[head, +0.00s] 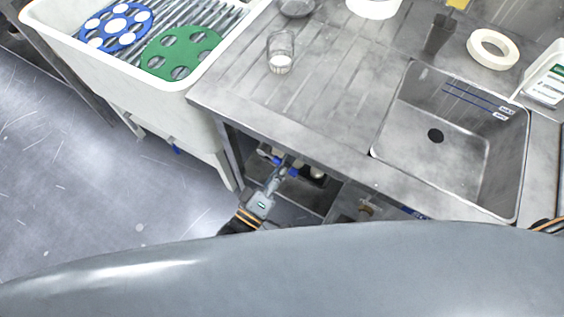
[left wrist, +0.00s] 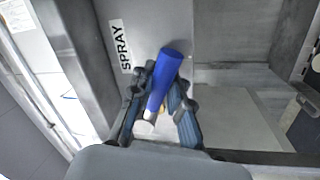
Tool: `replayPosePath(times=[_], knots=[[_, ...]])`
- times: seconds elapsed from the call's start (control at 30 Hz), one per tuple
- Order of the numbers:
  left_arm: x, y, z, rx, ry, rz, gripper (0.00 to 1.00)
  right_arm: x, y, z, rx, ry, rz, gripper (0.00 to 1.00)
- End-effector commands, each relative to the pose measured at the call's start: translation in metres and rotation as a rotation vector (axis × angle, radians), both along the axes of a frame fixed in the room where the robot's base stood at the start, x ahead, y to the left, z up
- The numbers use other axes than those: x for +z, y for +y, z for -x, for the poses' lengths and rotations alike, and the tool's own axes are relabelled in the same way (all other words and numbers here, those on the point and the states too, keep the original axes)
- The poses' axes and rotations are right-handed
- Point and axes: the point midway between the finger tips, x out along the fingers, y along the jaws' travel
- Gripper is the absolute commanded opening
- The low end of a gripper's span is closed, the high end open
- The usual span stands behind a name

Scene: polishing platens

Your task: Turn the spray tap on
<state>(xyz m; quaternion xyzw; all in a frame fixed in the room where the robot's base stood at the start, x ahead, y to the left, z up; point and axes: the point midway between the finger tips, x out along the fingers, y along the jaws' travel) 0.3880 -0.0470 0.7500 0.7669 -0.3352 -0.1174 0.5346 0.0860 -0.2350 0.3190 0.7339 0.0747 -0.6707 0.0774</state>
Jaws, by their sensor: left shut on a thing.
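The spray tap's blue handle (left wrist: 166,78) shows in the left wrist view, below a panel with the label "SPRAY" (left wrist: 121,46). My left gripper (left wrist: 164,88) has one finger on each side of the handle and is shut on it. The handle's lower end shows a pale tip between the fingers. In the head view my left gripper (head: 284,166) reaches under the front edge of the sink counter. The tap is mostly hidden there by the gripper and the counter. My right gripper is not in view.
The steel counter (head: 330,110) with a sink basin (head: 460,130) lies above my gripper. A glass beaker (head: 280,52) and a white ring (head: 493,49) stand on it. A white trough (head: 190,110) with blue and green discs is at left. The floor (head: 90,170) is clear.

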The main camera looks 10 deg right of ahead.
Motion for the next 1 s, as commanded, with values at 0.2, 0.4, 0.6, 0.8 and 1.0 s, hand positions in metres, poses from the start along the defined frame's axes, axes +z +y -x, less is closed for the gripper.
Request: replayPosePath(times=[0.2, 0.4, 0.6, 0.8, 1.0], knots=[[0.004, -0.001, 0.005, -0.001, 0.098, 0.117, 0.0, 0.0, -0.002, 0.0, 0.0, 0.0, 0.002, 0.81], [0.009, -0.002, 0.005, 0.0, 0.15, 0.187, 0.0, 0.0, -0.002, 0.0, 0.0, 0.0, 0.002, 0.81], [0.011, -0.003, 0.005, 0.0, 0.174, 0.22, 0.0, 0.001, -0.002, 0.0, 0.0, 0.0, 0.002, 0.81], [0.012, -0.003, 0.005, 0.0, 0.18, 0.227, 0.0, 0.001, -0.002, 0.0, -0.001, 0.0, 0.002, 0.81], [0.012, -0.003, 0.005, 0.0, 0.18, 0.227, 0.0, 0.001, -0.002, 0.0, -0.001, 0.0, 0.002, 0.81]])
